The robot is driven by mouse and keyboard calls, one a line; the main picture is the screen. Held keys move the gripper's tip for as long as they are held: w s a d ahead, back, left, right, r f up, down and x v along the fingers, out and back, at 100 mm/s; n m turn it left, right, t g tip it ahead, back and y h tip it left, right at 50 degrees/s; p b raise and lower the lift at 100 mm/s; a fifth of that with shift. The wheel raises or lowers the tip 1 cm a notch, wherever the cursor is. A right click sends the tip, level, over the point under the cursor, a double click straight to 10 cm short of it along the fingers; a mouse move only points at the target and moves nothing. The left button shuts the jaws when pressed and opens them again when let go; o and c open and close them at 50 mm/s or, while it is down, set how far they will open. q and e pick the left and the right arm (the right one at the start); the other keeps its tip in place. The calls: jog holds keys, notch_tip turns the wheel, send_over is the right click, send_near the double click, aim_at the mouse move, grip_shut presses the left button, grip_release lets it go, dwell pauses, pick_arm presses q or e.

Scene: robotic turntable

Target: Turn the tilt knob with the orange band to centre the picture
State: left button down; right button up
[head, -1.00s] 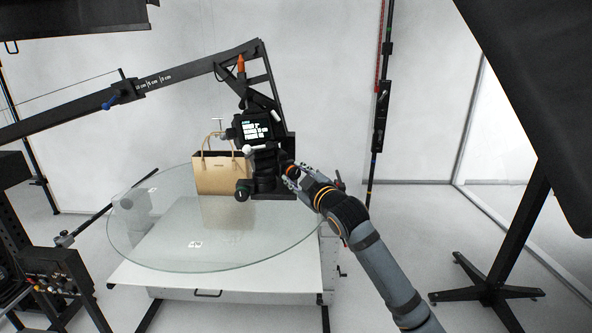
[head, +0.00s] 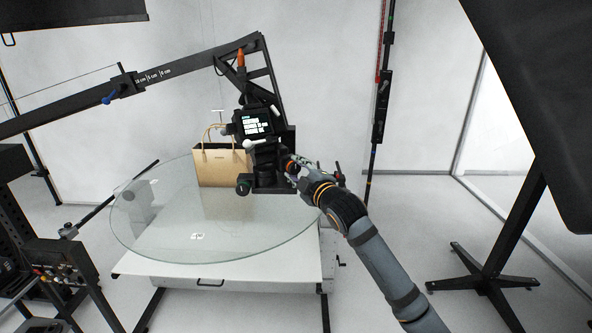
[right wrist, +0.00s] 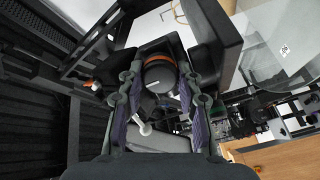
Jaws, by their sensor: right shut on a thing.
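The tilt knob with the orange band (right wrist: 158,76) sits between the fingers of my right gripper (right wrist: 165,82) in the right wrist view. The fingers touch it from both sides; a white mark shows on its dark face. In the head view my right gripper (head: 294,169) is at the right side of the black camera head (head: 268,158) and hides the knob. The camera's screen (head: 256,123) is lit with white and greenish lines of text, too small to read. My left gripper is not in view.
A tan handbag (head: 222,167) stands on the round glass turntable (head: 160,235), left of the camera. A black boom arm (head: 190,72) carries the camera. A black stand (head: 490,282) is at the right. Floor between the turntable and the stand is open.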

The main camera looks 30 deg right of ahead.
jog(key=o, duration=1.2)
jog(key=shift+c, duration=0.2)
jog(key=s, duration=0.7)
jog(key=shift+s, duration=0.25)
jog(key=shift+d, duration=0.1)
